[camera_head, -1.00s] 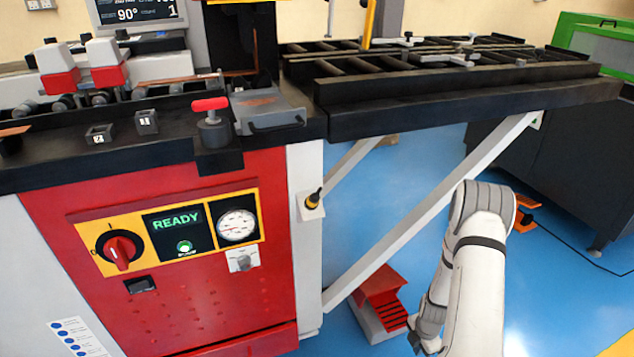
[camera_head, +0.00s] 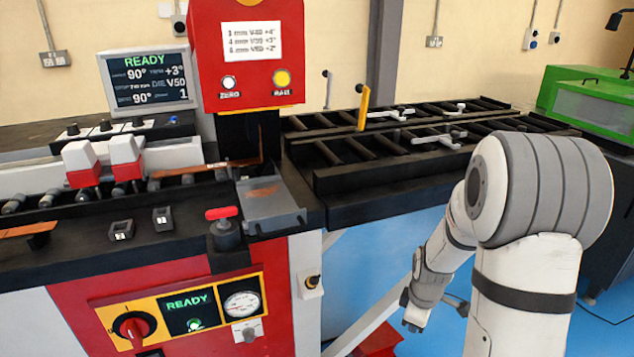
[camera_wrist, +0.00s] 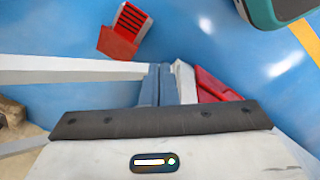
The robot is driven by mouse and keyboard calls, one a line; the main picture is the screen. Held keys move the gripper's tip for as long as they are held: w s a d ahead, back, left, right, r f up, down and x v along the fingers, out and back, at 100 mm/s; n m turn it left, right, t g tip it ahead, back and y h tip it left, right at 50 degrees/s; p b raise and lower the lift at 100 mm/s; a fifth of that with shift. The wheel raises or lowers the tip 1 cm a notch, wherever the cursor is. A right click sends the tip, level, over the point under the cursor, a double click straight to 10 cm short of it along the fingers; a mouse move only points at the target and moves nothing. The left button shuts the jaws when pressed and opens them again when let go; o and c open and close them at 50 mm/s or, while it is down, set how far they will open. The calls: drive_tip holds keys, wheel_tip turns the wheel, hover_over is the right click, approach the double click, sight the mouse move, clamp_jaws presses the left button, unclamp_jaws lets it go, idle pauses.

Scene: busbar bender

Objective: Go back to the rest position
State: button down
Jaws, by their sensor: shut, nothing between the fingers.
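My gripper (camera_wrist: 167,72) points down over the blue floor in the wrist view. Its fingers are together with nothing held between them. In the head view my arm is at the right, in front of the machine's roller table (camera_head: 400,180), with its wrist folded down low. The fingers cannot be made out there. The red busbar bender (camera_head: 245,60) stands at the left, and its screen (camera_head: 148,78) reads READY. A copper bar (camera_head: 205,169) lies in the bender, apart from my gripper.
The control panel (camera_head: 178,311) has a red knob and a gauge. A white strut (camera_wrist: 70,70) and a red slotted box (camera_wrist: 130,20) show near my gripper. A green machine (camera_head: 590,100) is at the far right.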

drive_tip(key=s+a+r+m+p, duration=0.2)
drive_tip(key=s+r+m+p, duration=0.2)
drive_tip(key=r, duration=0.7)
drive_tip(key=s+a+r+m+t+p, duration=0.1)
drive_tip(key=s+a+r+m+p, duration=0.2)
drive_tip(key=s+r, duration=0.4)
drive_tip(key=s+a+r+m+p, duration=0.2)
drive_tip(key=s+r+m+p, duration=0.2)
drive_tip(key=r, duration=1.1)
drive_tip(key=s+p, duration=0.2)
drive_tip(key=shift+s+a+m, duration=0.3)
drive_tip(key=shift+a+m, duration=0.05)
drive_tip(key=shift+m, duration=0.05)
